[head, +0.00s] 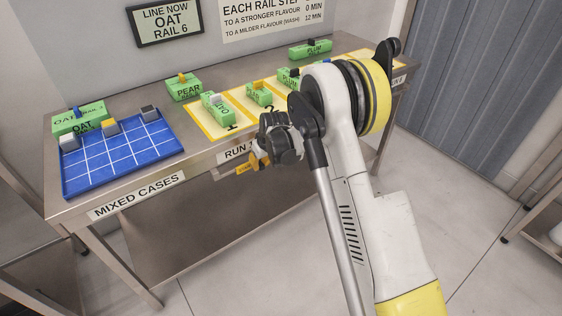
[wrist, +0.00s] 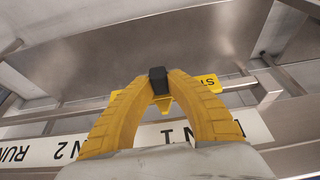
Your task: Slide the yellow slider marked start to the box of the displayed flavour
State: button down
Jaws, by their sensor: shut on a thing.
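The yellow slider (wrist: 162,105) has a dark knob (wrist: 158,76), and my gripper (wrist: 158,92) is shut on that knob in the wrist view. Part of a yellow tag with lettering (wrist: 208,82) shows beside the right finger; most of the word is hidden. In the head view, my gripper (head: 268,153) is at the table's front edge, near the RUN label (head: 236,152), with a yellow tag (head: 245,168) by it. The wall display (head: 166,19) reads LINE NOW OAT RAIL 6. A green OAT box (head: 80,120) stands at the far left.
A blue gridded tray (head: 105,172) with several small cubes lies at the left. A green PEAR box (head: 184,88) stands behind. Several green boxes stand on numbered yellow mats (head: 231,131). My arm hides part of the table's right side. A rule sign (head: 272,15) hangs behind.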

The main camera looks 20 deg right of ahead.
aim_at(248, 169)
jog(key=a, duration=0.1)
jog(key=s+a, duration=0.1)
jog(key=a, duration=0.2)
jog(key=shift+s+a, duration=0.3)
jog(key=c, duration=1.3)
grip_release()
jog(key=shift+a, duration=0.15)
jog(key=v, duration=1.2)
